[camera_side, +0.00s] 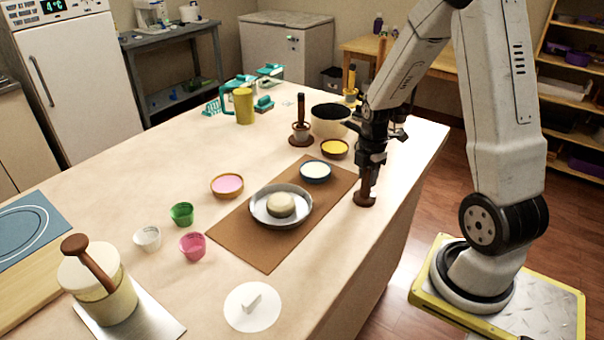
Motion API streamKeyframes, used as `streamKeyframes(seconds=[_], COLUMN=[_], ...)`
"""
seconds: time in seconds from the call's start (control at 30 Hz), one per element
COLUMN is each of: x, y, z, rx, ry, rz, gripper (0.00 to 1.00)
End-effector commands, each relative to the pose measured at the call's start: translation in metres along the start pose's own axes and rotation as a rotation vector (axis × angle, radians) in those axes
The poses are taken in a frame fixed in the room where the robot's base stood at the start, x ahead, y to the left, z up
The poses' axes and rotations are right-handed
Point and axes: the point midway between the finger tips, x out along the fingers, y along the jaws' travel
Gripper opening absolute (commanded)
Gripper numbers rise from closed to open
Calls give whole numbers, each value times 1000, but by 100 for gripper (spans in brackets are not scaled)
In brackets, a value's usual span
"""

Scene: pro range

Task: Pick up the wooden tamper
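The wooden tamper (365,198) is a dark brown piece with a round foot and a narrower upper part. It stands upright on the table near the right edge, beside the brown mat. My gripper (370,170) points down directly over it, with the fingers at the tamper's upper part. The gripper hides the top of the tamper. The fingers are dark and small here, so I cannot tell whether they are closed on it or only around it.
A brown mat (262,248) holds a metal plate (265,215) with a pale dough round (281,204). A blue bowl (316,171), a yellow-filled bowl (334,149) and a dark upright tool on a stand (301,128) are left of my gripper.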

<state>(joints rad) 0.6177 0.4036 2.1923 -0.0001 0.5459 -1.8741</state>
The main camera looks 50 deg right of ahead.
Motion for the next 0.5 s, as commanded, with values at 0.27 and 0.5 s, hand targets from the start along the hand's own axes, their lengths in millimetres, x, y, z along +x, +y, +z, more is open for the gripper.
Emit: streamKeyframes(seconds=[0.27, 0.5], x=[0, -3], y=[0, 0], z=[0, 0], rx=[0, 0], ry=[0, -1], rz=[1, 2], gripper=[0, 0])
